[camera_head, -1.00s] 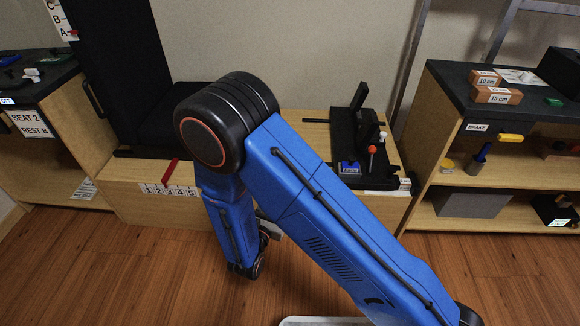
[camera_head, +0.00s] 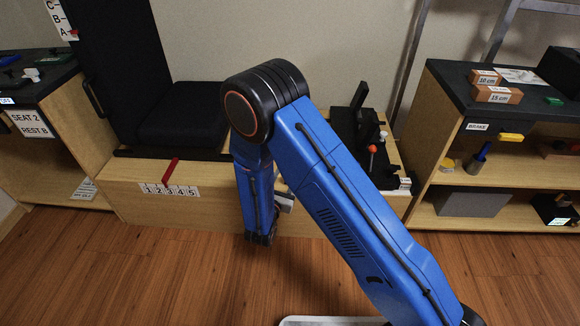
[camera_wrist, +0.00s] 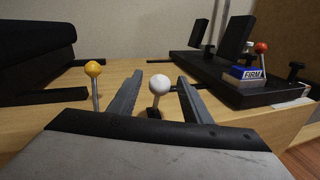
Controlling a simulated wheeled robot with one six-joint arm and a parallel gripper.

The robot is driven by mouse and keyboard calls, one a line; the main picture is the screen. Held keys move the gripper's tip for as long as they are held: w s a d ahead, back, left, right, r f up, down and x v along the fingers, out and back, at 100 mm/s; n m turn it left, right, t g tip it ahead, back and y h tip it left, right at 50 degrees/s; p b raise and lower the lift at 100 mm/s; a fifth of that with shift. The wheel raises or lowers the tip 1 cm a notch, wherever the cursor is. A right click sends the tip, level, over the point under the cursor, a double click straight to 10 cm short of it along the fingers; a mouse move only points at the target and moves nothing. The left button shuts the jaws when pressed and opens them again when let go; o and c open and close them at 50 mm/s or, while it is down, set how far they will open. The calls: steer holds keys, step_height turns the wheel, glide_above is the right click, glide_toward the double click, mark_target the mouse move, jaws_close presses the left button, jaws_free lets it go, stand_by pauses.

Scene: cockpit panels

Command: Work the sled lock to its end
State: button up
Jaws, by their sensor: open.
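No label in view names the sled lock. In the wrist view, a lever with a white ball knob (camera_wrist: 159,84) stands upright between the two fingers of my open gripper (camera_wrist: 160,90). I cannot tell whether the fingers reach around it or stop short of it; no contact shows. A lever with a yellow ball knob (camera_wrist: 93,69) stands to the left, outside the fingers. In the head view my gripper (camera_head: 286,201) is mostly hidden behind my arm, at the front of the low wooden bench (camera_head: 215,212). My arm hides both knobs there.
The black seat (camera_head: 183,128) is on the bench, with a red pointer (camera_head: 170,171) above a number strip (camera_head: 168,190). At right are a black pedal base (camera_wrist: 240,92), a red knob (camera_wrist: 261,47) and a blue FIRM block (camera_wrist: 243,73).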

steer(key=shift+x, duration=2.8)
jaws_close()
